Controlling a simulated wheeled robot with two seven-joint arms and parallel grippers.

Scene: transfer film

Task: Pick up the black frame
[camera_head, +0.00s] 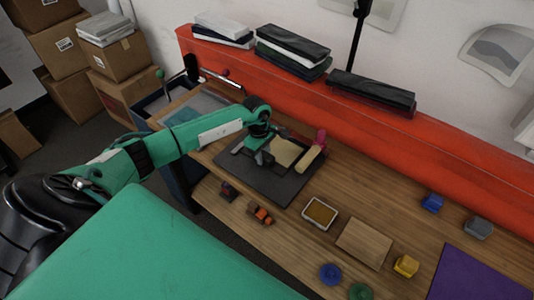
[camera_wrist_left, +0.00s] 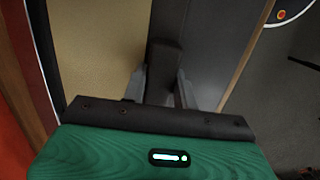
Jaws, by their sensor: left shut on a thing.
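The black frame (camera_head: 270,183) is a dark, flat panel lying on the wooden table, with a tan area (camera_head: 286,152) on its far part. My left gripper (camera_head: 263,157) is over the panel, its fingers pointing down. In the left wrist view the fingers (camera_wrist_left: 161,88) are shut around a dark upright piece of the black frame (camera_wrist_left: 210,45), beside the tan surface (camera_wrist_left: 97,45). The gripper's body hides part of the frame's near side. I cannot tell whether the frame is clear of the table. My right gripper is not in view.
A roller with a pink handle (camera_head: 318,140) lies at the panel's right side. A small tray (camera_head: 319,213), a wooden board (camera_head: 364,243), a purple sheet (camera_head: 475,275) and several small coloured pieces are on the table. A red ledge (camera_head: 400,137) with folded dark cloths runs behind.

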